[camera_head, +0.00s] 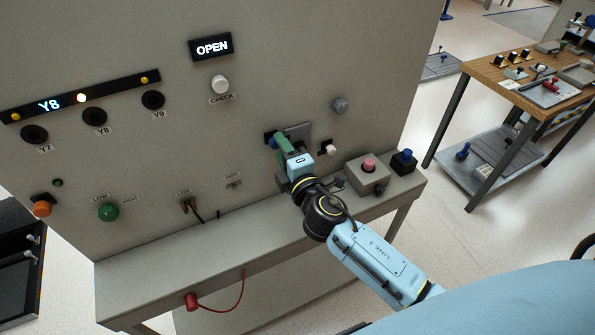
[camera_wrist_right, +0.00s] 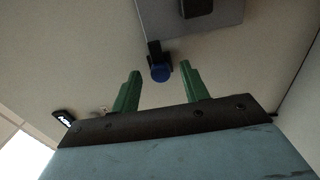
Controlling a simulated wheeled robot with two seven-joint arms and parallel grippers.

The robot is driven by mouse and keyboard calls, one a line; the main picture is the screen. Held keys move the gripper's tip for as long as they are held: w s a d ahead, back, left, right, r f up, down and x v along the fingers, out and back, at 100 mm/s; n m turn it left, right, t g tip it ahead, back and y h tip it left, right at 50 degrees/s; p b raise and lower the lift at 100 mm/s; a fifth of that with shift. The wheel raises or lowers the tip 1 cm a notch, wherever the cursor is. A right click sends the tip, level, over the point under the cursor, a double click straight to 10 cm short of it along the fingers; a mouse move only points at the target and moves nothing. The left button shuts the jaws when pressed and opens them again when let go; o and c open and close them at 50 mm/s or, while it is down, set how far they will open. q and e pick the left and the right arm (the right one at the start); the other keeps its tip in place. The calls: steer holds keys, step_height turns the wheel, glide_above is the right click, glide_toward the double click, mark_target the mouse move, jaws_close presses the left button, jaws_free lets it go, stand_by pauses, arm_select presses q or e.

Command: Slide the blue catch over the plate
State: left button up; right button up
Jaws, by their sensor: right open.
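The blue catch (camera_wrist_right: 160,73) shows in the right wrist view as a round blue knob on a black mount beside the grey plate's edge. The grey plate (camera_wrist_right: 222,18) lies on the panel just beyond it and carries a dark block. In the head view the plate (camera_head: 303,129) is partly hidden by my right gripper (camera_head: 280,141). That gripper has green fingers and reaches up to the panel by the catch. In the wrist view its fingers (camera_wrist_right: 160,69) are open, one on either side of the blue knob, with gaps showing; contact is not visible. My left gripper is not in view.
The panel display (camera_head: 211,47) reads OPEN above a white CHECK button (camera_head: 220,84). A grey knob (camera_head: 340,105) and a small white knob (camera_head: 329,149) sit right of the plate. A grey box with a pink button (camera_head: 369,165) stands on the ledge (camera_head: 255,239).

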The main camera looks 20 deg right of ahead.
steer(key=s+b, duration=0.1)
steer(key=s, duration=1)
steer(key=shift+s+d+b, duration=0.25)
steer(key=shift+b, duration=0.05)
